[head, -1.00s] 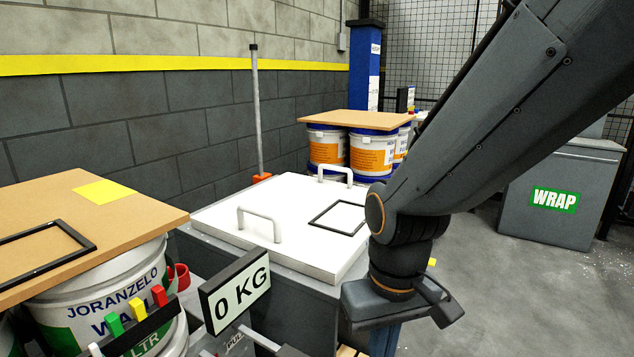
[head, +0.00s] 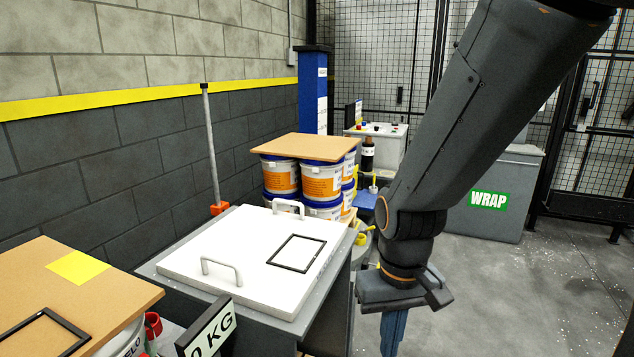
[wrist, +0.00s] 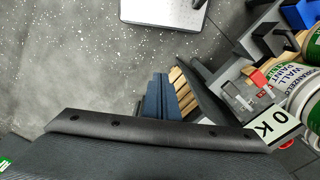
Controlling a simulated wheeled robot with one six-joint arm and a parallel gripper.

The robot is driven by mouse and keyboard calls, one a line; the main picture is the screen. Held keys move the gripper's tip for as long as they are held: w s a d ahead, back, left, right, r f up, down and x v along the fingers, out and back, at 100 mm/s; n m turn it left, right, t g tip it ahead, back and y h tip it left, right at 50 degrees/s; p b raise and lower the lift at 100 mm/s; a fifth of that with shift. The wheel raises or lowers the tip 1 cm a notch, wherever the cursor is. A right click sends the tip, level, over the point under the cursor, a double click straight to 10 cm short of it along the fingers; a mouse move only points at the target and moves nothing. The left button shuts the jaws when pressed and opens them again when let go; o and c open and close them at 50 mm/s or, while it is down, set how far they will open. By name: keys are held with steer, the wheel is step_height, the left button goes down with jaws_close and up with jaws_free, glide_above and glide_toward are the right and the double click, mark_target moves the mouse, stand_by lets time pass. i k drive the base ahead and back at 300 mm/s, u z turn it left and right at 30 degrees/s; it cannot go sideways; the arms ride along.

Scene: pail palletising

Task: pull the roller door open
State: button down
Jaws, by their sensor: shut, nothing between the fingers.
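No roller door can be made out in either view. My gripper (head: 393,335) hangs below my arm at the lower right middle of the head view, with its blue fingers pointing down over the floor. The fingers also show in the wrist view (wrist: 162,97), shut together with nothing between them. The gripper is to the right of the grey bench with the white lidded plate (head: 240,262) and touches nothing that I can see. The lower fingertips are cut off by the head view's edge.
Orange-labelled pails (head: 322,182) stand under a brown board behind the bench. A grey WRAP cabinet (head: 490,222) stands right, before a black mesh fence (head: 375,60). Grey floor (head: 540,300) is open at right.

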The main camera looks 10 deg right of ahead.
mark_target(356, 184)
steer(key=k, duration=0.55)
steer(key=z, duration=1)
steer(key=i, duration=1.5)
steer(key=z, duration=0.75)
steer(key=i, duration=1.75)
steer(key=u, duration=1.1)
steer(key=i, duration=1)
steer(key=u, duration=1.1)
steer(key=i, duration=0.35)
steer(key=u, duration=0.3)
